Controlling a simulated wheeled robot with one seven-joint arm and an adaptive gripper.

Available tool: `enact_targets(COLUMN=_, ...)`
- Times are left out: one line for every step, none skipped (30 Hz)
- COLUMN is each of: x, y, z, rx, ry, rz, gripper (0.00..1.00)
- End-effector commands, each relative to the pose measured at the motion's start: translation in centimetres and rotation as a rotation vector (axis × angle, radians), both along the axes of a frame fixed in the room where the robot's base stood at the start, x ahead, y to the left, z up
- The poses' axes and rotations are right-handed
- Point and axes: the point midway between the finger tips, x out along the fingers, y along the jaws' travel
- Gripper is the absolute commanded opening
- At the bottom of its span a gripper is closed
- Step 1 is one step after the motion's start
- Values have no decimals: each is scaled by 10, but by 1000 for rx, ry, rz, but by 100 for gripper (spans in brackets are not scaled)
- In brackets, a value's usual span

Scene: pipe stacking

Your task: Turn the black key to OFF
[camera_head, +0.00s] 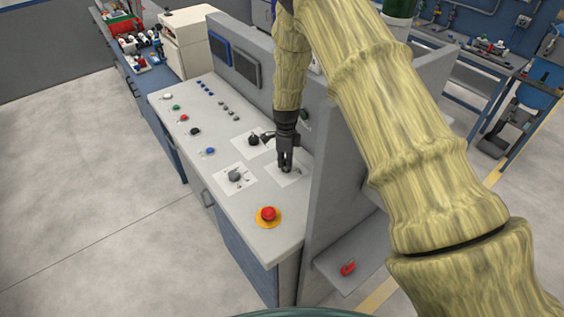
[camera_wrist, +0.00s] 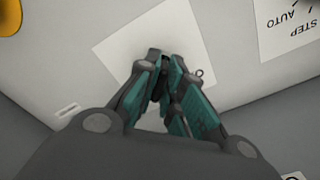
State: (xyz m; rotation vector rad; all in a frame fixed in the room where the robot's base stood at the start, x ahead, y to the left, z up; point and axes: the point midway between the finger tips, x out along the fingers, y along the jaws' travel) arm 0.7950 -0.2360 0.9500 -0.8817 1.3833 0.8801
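My gripper (camera_head: 286,167) points down at a white label plate (camera_head: 297,175) on the right part of the grey console. The plate also shows in the wrist view (camera_wrist: 120,45), with a "0" mark just right of the fingertips. In the wrist view my gripper (camera_wrist: 163,62) has its two teal-padded fingers drawn close together over the middle of the plate. A small dark part at the fingertips looks like the black key, mostly hidden between the fingers. Its turn angle cannot be read.
A grey selector (camera_head: 235,175) on a white plate and a black knob (camera_head: 253,141) are close to my gripper. A red emergency button (camera_head: 268,214) on a yellow ring is nearer the front. An upright grey panel (camera_head: 343,165) stands right of the console.

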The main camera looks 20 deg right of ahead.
Motion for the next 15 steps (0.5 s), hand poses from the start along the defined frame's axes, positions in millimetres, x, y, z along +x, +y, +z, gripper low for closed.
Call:
enact_targets(x=-2, y=1, z=-2, rx=1, ry=5, rz=1, gripper=0)
enact_targets(x=-3, y=21, z=-2, rx=-1, ry=6, rz=7, gripper=0)
enact_targets(x=-3, y=13, z=-2, rx=2, ry=6, rz=2, gripper=0)
enact_targets(x=-3, y=11, z=-2, rx=2, ry=7, rz=3, gripper=0)
enact_targets(x=-3, y=9, z=-3, rx=2, ry=8, rz=4, gripper=0)
enact_targets(x=-3, y=7, z=-3, rx=3, ry=9, rz=8, gripper=0)
enact_targets(x=-4, y=6, z=-3, rx=3, ry=9, rz=12, gripper=0)
enact_targets(x=-4, y=5, z=-4, rx=3, ry=9, rz=16, gripper=0)
enact_targets(x=-5, y=3, z=-4, rx=3, ry=9, rz=24, gripper=0)
enact_targets(x=-5, y=2, z=-5, rx=3, ry=11, rz=31, gripper=0)
enact_targets(x=-5, y=2, z=-5, rx=3, ry=11, rz=42, gripper=0)
enact_targets(x=-6, y=1, z=-5, rx=3, ry=11, rz=56, gripper=0)
enact_targets(x=-6, y=0, z=-6, rx=3, ry=11, rz=70, gripper=0)
enact_targets(x=-6, y=-1, z=-6, rx=3, ry=12, rz=86, gripper=0)
enact_targets(x=-7, y=-1, z=-6, rx=3, ry=12, rz=109, gripper=0)
